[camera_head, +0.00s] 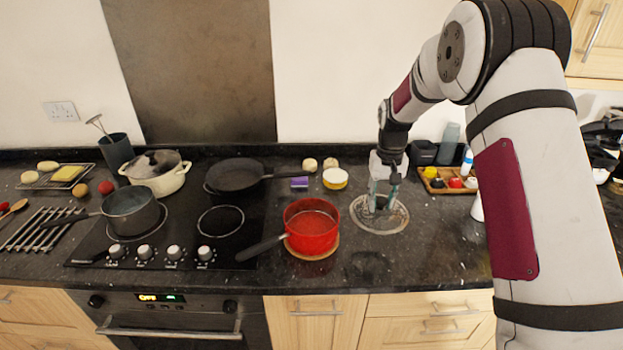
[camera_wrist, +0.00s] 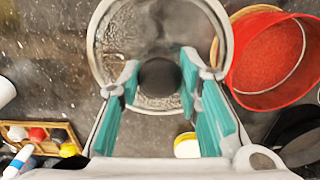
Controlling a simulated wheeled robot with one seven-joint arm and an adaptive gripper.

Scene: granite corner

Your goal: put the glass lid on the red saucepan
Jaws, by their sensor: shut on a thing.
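The glass lid (camera_head: 398,224) is a clear disc with a pale rim and a dark knob. My gripper (camera_head: 380,207) points down over it, its fingers closed about the knob. In the wrist view the knob lies between the teal finger pads of my gripper (camera_wrist: 160,76), with the lid (camera_wrist: 112,40) spreading around it. The lid looks roughly level; a dark round patch shows on the counter in front of it. The red saucepan (camera_head: 312,240) stands uncovered left of the lid on a wooden round, with red contents. It is at the right in the wrist view (camera_wrist: 275,100).
The saucepan's dark handle (camera_head: 262,248) points left toward the hob (camera_head: 185,225). Behind are a yellow-and-white tub (camera_head: 335,179), a purple sponge (camera_head: 299,183) and a black frying pan (camera_head: 236,175). A wooden tray of small items (camera_head: 445,188) stands right of the lid. The front counter is clear.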

